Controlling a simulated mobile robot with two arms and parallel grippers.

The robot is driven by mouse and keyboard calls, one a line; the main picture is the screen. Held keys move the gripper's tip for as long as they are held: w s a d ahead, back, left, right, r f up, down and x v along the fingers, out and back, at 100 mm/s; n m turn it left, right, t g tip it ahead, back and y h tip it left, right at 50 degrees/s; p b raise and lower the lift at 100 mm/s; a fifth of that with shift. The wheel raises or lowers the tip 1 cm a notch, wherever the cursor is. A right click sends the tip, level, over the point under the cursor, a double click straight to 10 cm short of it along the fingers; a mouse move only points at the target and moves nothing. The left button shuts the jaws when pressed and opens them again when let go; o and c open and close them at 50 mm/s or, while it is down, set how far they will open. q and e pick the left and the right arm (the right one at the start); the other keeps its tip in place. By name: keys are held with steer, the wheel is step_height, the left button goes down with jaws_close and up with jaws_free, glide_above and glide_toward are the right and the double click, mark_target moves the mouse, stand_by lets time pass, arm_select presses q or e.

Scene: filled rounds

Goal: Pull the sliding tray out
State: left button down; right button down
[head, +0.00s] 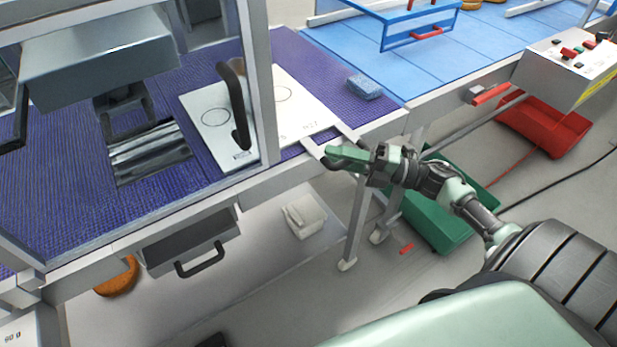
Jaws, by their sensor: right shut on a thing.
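The sliding tray (300,98) is a flat white plate with printed circle outlines, lying on the purple mat of the left bench. A grey post and a black curved handle in front of it hide part of its middle. Its near right end reaches the bench's front edge, where two short metal arms stick out. My right gripper (331,156) is at this end, shut on the tray's handle, which the fingers mostly hide. My left gripper is not in view.
A grey frame post (262,80) stands in front of the tray. A blue sponge (365,87) lies right of it. A drawer (190,242) hangs under the bench. A green bin (440,215) and a red bin (545,125) are on the floor. Floor right of the bench legs is partly clear.

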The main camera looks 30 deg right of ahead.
steer(key=shift+w+d+r+b, duration=0.15)
steer(key=shift+d+b, duration=0.6)
steer(key=shift+d, duration=1)
steer(key=shift+w+d+r+b, duration=0.15)
steer(key=shift+d+b, duration=0.6)
steer(key=shift+d, duration=0.95)
steer(key=shift+d+r+b, duration=0.15)
steer(key=shift+d+b, duration=0.6)
steer(key=shift+d, duration=1)
steer(key=c, duration=1.4)
jaws_free()
steer(key=shift+d, duration=0.1)
steer(key=shift+o, duration=0.2)
steer(key=shift+s+f, duration=0.15)
steer(key=shift+f, duration=0.05)
steer(key=r+v, duration=0.1)
steer(key=v, duration=0.7)
steer(key=shift+f+b, duration=0.3)
steer(key=shift+f, duration=0.15)
steer(key=shift+s+f, duration=0.1)
